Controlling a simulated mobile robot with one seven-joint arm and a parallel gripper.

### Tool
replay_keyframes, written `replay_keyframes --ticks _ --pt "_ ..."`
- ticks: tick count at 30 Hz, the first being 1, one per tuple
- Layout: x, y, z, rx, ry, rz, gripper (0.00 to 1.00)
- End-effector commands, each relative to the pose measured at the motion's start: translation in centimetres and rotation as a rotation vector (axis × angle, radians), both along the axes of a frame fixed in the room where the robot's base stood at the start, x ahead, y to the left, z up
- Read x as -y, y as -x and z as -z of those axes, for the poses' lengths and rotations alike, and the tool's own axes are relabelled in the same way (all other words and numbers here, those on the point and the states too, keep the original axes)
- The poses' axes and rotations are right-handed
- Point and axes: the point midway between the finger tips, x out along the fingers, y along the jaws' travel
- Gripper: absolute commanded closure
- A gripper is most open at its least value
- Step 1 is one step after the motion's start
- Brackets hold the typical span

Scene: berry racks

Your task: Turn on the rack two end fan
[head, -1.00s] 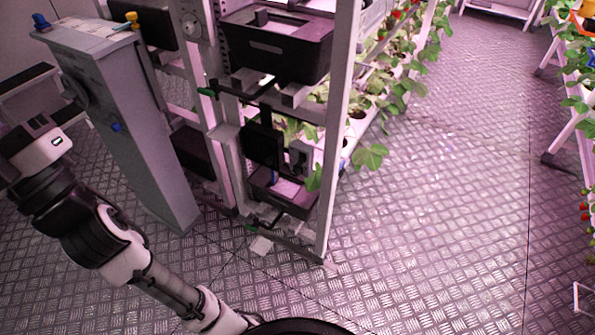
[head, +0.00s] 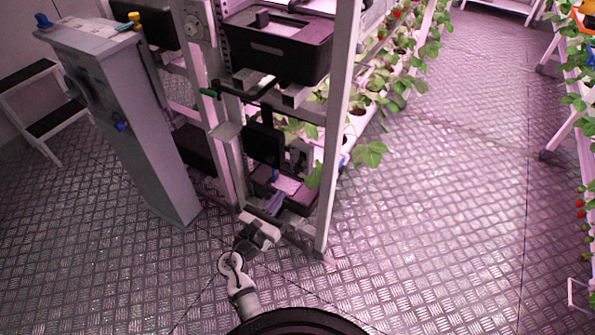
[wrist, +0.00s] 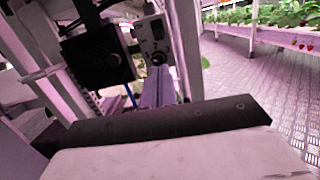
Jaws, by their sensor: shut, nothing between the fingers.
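A black square fan unit (head: 263,144) hangs low on the end of the rack. It shows closer in the wrist view (wrist: 100,56), with a round opening on its face. Beside it on the right is a small grey box (head: 299,155). In the wrist view this grey box (wrist: 150,33) has a dark round knob near its lower end. My gripper (head: 277,203) is low in front of the rack end, below the fan. In the wrist view its closed fingers (wrist: 157,72) point up at the knob and overlap its lower edge. I cannot tell whether they touch it. The gripper holds nothing.
A grey cabinet (head: 130,120) with blue and yellow knobs stands left of the rack. A black crate (head: 280,48) sits above the fan. The rack's white corner post (head: 338,140) stands to the right. A step stool (head: 45,115) is far left. The right floor is open.

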Motion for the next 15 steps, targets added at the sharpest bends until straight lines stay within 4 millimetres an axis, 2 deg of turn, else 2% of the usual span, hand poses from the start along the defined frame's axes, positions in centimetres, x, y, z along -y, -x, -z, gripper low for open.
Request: replay_keyframes --ticks 3,11,15 --pt "0.56 0.31 0.27 -0.01 0.036 0.021 1.0" --pt "0.51 0.26 0.23 -0.009 0.033 0.019 1.0" --pt "0.83 -0.37 0.02 -0.008 0.033 0.019 1.0"
